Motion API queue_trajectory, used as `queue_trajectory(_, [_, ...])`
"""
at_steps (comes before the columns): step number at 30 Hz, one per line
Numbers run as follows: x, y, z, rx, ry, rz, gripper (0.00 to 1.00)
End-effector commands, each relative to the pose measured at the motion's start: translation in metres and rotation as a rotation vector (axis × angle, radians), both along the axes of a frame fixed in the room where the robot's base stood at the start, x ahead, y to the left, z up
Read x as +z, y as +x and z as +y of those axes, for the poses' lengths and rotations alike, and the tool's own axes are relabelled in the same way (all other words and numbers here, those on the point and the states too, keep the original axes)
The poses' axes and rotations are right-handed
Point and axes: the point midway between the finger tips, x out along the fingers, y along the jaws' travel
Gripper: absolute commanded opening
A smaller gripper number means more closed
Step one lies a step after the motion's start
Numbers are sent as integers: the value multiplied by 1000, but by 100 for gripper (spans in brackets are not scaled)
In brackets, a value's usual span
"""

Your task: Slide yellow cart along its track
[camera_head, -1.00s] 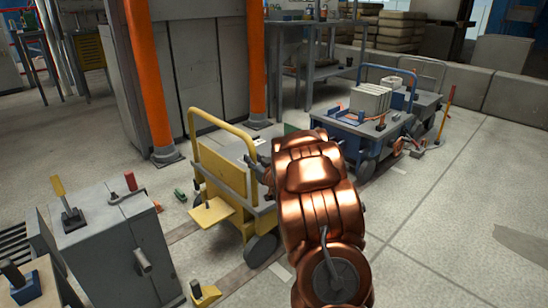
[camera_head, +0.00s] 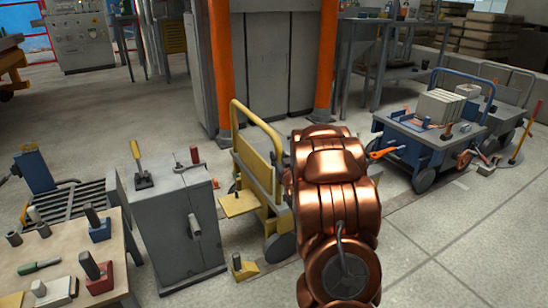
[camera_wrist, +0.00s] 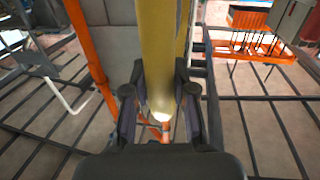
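The yellow cart (camera_head: 256,166) stands left of my copper arm in the head view, with its looped push bar raised and a yellow step at its left side. My arm hides the cart's right part and my gripper there. In the wrist view, a thick yellow bar (camera_wrist: 165,50) runs between the two dark fingers of my gripper (camera_wrist: 160,98). The fingers press close on both sides of it, and it appears to be the cart's bar. The track shows only as a dark floor strip (camera_head: 404,207), mostly hidden.
A tool bench (camera_head: 60,258) is at front left. A blue cart (camera_head: 425,150) stands right. Orange posts (camera_head: 220,70) rise behind.

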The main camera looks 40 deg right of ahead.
Motion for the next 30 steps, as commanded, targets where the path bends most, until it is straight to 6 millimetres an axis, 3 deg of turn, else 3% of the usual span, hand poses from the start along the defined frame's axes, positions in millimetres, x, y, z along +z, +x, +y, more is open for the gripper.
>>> queue_trajectory(8, [-1, 1, 4, 6, 1, 4, 0])
queue_trajectory(9, [-2, 1, 4, 7, 2, 5, 28])
queue_trajectory(16, [-2, 1, 3, 5, 1, 4, 52])
queue_trajectory(30, [-1, -5, 3, 2, 1, 4, 52])
